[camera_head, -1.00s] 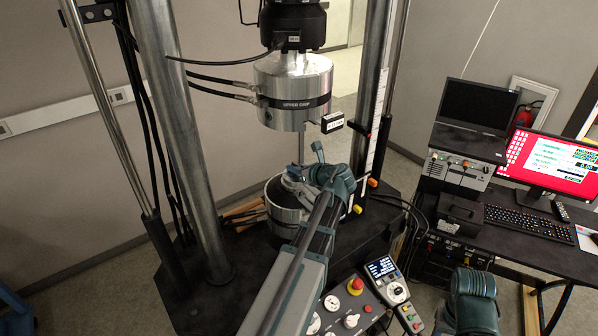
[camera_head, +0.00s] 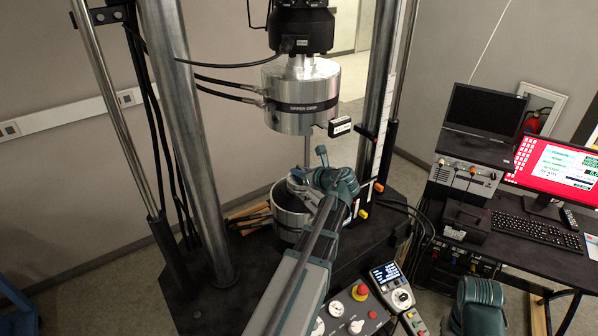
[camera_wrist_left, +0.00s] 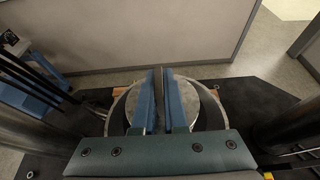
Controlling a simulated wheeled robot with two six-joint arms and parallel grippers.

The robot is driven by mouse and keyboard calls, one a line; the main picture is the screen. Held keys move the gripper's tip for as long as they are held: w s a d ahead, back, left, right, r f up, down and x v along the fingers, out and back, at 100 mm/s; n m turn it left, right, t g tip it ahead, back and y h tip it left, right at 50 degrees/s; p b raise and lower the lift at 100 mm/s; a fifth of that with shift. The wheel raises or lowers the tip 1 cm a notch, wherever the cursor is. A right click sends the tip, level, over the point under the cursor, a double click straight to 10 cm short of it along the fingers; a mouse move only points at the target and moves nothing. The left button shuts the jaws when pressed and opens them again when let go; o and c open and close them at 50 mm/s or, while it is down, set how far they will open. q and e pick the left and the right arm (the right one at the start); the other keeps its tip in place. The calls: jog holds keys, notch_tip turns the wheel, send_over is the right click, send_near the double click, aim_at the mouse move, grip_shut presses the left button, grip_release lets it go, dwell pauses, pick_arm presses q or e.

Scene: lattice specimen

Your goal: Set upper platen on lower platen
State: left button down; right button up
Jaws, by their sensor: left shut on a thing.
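My left gripper (camera_head: 297,178) is low in the testing frame, over the silver lower cylinder (camera_head: 287,222). In the left wrist view its two blue fingers (camera_wrist_left: 160,98) are shut on a narrow part between them. A round grey disc (camera_wrist_left: 193,106), seemingly the upper platen, shows beneath and on both sides of the fingers. A wider round rim (camera_wrist_left: 118,112) surrounds it from below, seemingly the lower platen or its grip. The fingers hide the disc's middle. I cannot tell whether disc and rim touch. My right gripper is out of view; only part of that arm shows.
The upper grip (camera_head: 300,97) hangs above my left gripper. A thick steel column (camera_head: 188,130) stands at left, another at right. A control panel (camera_head: 352,310) is in front. A desk with a red monitor (camera_head: 553,165) stands at right.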

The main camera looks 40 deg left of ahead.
pick_arm(q)
jog(key=shift+f+b, duration=0.3)
dwell(0.5)
jog(key=shift+c, duration=2)
grip_release()
jog(key=shift+d, duration=0.1)
jog(key=shift+p+v, duration=0.95)
jog(key=shift+v, duration=1.55)
jog(key=shift+r, duration=0.1)
jog(key=p+v, duration=0.5)
jog(key=v, duration=0.8)
jog(key=shift+d, duration=0.3)
